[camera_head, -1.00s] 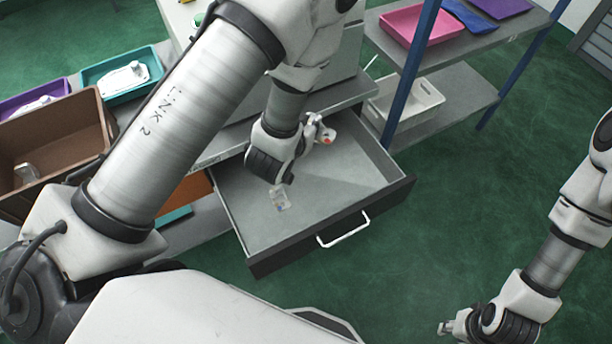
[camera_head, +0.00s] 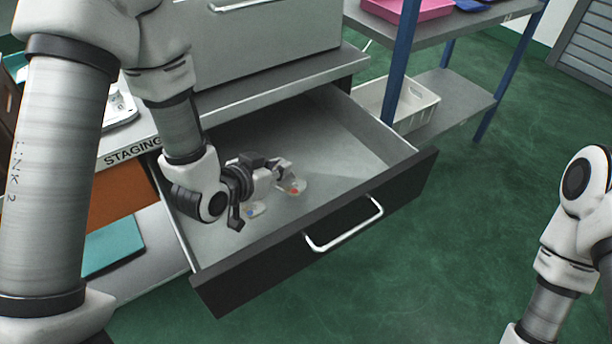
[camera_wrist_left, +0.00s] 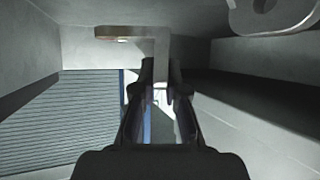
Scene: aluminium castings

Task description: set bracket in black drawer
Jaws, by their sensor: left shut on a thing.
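The black drawer (camera_head: 268,268) is pulled open, with a black front, a white handle and a grey inside. My left gripper (camera_head: 280,172) is over the drawer's inside, shut on a pale bracket (camera_head: 293,187) with a red mark. In the left wrist view the bracket (camera_wrist_left: 140,33) shows as a grey angled piece at the fingertips (camera_wrist_left: 160,75). It is low in the drawer; I cannot tell whether it touches the floor. Another pale casting (camera_head: 254,209) with a blue mark lies in the drawer beside the gripper. My right gripper is out of frame.
A grey cabinet top (camera_head: 300,72) lies behind the drawer. A blue shelf post (camera_head: 400,70) and a white crate (camera_head: 412,105) stand to the right, near the drawer's corner. A teal tray (camera_head: 112,245) sits at the left. Drawer floor to the right is clear.

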